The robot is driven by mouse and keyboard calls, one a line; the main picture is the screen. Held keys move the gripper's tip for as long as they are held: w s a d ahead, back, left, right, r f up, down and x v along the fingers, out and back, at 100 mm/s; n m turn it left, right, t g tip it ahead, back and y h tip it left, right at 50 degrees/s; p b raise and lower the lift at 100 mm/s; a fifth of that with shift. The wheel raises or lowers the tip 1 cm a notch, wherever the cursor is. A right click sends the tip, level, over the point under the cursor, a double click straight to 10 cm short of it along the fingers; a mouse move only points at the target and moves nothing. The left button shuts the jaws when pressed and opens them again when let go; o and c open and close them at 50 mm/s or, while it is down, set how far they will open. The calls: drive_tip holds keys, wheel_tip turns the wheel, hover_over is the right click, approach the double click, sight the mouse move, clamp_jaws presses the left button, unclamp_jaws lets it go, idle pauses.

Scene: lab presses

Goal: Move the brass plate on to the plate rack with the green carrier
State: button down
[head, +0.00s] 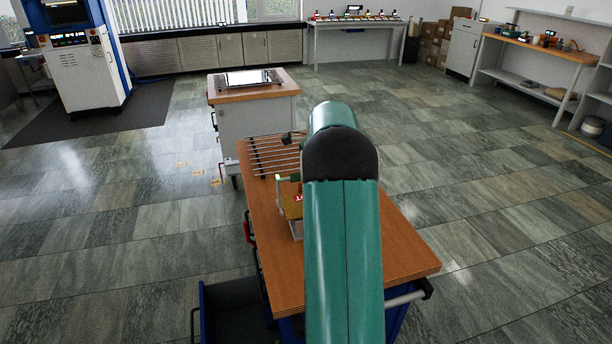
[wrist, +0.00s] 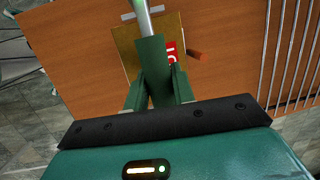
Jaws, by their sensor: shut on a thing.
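The brass plate (wrist: 125,50) lies beneath my gripper (wrist: 152,80) in the wrist view, partly covered by my fingers. It also shows as a small tan patch (head: 291,203) left of my arm in the head view. My gripper is shut on the green carrier (wrist: 143,18), whose pale bar extends over the plate; the grip itself is mostly hidden. I cannot tell whether plate and carrier are clear of the bench. The plate rack (head: 272,157), a row of metal rods, is at the bench's far end; its rods (wrist: 290,60) show at the right in the wrist view.
A red label (wrist: 172,53) and a small brown peg (wrist: 197,55) sit by the plate. The wooden bench (head: 400,262) is bare at its near right. Another cabinet (head: 255,98) with a tray stands beyond. The floor on the right is open.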

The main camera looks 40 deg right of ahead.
drive_tip(key=shift+f, duration=0.45)
idle(0.5)
drive_tip(key=shift+r, duration=0.1)
drive_tip(key=shift+r, duration=1.7)
